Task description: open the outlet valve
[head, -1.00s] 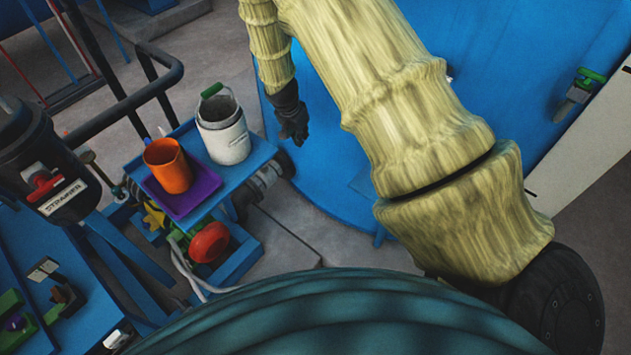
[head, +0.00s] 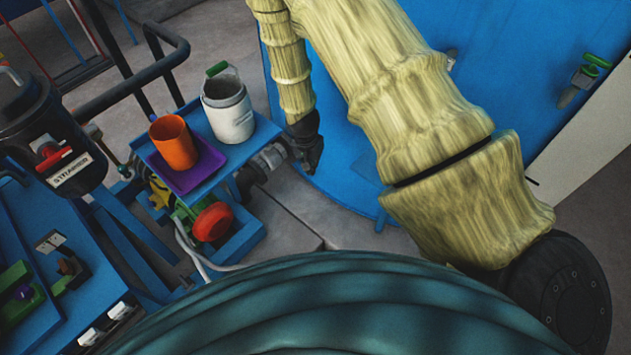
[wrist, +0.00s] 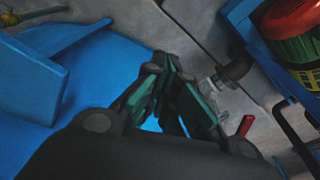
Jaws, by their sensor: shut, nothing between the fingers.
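No label in view marks the outlet valve, so I cannot tell which valve it is. A small red handle (wrist: 246,125) shows in the wrist view, just right of my fingers, partly behind the gripper. A green-handled valve (head: 590,75) sits on the blue vessel at the upper right of the head view, well away from my gripper. My gripper (head: 310,170) is shut and empty, low beside the blue vessel (head: 345,150) and next to a grey pipe fitting (head: 268,160). In the wrist view my gripper (wrist: 167,62) shows its green fingers together, with pipework behind them.
A red-ended pump (head: 212,221) sits below. A black strainer (head: 50,130) and blue bench (head: 100,285) stand left. Black rails (head: 125,85) rise behind.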

